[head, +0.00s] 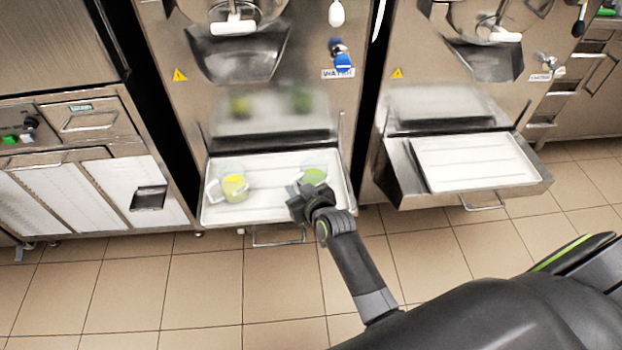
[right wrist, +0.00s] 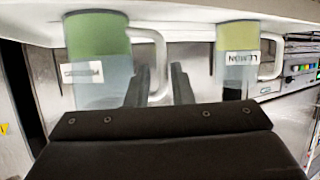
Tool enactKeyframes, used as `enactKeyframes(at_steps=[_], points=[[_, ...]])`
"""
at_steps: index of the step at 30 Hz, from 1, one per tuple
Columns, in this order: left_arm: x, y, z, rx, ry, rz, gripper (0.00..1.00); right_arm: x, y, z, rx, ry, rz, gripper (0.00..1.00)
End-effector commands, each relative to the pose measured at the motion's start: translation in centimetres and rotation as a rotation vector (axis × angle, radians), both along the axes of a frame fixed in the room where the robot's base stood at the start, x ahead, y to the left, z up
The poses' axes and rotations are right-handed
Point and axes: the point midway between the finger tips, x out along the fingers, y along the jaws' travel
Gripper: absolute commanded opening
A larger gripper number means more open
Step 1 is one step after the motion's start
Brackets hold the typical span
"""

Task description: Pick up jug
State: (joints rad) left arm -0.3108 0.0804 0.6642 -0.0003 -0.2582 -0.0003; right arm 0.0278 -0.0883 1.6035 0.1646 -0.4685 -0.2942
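Two clear jugs stand on the white tray (head: 262,213) of the left machine in the head view. The left jug (head: 235,189) holds yellow-green contents. The right jug (head: 315,175) holds green contents. My right gripper (head: 300,192) is at the front of the right jug and hides part of it. In the right wrist view, which looks upside down, the green jug (right wrist: 97,45) is at left. My right gripper (right wrist: 160,82) is open there, with the green jug's handle showing between its fingers. The lemon-labelled jug (right wrist: 236,40) is to the right. My left gripper is not in view.
A second machine with an empty white tray (head: 474,162) stands at right. A cabinet with white panels (head: 105,195) is at left. The machine's steel front (head: 275,140) rises behind the jugs. The tiled floor (head: 200,285) in front is clear.

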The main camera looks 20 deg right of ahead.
Motion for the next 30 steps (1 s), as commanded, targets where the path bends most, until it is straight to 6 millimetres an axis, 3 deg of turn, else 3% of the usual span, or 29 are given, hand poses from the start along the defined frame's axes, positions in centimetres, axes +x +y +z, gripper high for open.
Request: enactKeyframes(at_steps=[9,19,24,30], points=[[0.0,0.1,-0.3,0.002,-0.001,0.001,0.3,3.2,0.6,-2.0,0.0,-0.001,0.0,0.2],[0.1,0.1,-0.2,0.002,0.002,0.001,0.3,3.6,0.7,-2.2,0.0,-0.001,-0.001,0.2],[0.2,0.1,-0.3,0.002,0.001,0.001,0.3,3.6,0.7,-2.1,0.0,-0.001,0.0,0.01],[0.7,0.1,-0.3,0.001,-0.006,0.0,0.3,3.6,0.7,-2.1,0.0,-0.001,0.0,0.0]])
